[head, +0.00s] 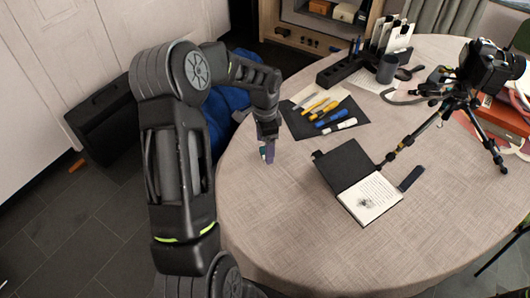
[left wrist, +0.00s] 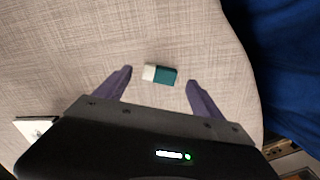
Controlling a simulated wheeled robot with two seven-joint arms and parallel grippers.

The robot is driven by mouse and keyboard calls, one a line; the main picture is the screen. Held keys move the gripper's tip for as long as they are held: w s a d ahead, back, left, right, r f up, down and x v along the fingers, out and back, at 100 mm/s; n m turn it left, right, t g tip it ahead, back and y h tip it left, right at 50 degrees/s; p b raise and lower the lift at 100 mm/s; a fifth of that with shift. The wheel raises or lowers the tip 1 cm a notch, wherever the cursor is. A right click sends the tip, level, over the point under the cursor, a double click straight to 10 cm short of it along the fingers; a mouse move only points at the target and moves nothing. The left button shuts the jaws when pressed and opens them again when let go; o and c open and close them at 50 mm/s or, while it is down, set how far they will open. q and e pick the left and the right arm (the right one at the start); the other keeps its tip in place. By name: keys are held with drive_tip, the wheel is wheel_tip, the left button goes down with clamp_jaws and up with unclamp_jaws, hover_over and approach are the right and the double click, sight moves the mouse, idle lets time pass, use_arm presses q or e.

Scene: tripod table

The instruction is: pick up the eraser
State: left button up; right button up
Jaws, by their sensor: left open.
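The eraser (left wrist: 160,75) is white at one end and dark teal at the other. It lies on the table near its rounded edge, and in the left wrist view it sits just beyond and between my fingertips. My left gripper (left wrist: 158,82) is open and empty, with one purple-grey finger on each side of the eraser's line. In the head view the left gripper (head: 267,153) points down at the table's left part. There the eraser is mostly hidden by the fingers. My right gripper is in neither view.
The round table (head: 270,230) has free cloth in front. An open notebook (head: 372,197) lies right of the gripper, with a dark phone-like slab (head: 411,178) beside it. Several pens lie on a black mat (head: 298,127) behind. A camera tripod (head: 452,105) stands at the right.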

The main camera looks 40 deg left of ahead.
use_arm(q)
wheel_tip(320, 180, down, 2)
drive_tip(key=shift+f, duration=0.1)
drive_tip(key=shift+c, duration=0.5)
drive_tip(key=c, duration=1.3)
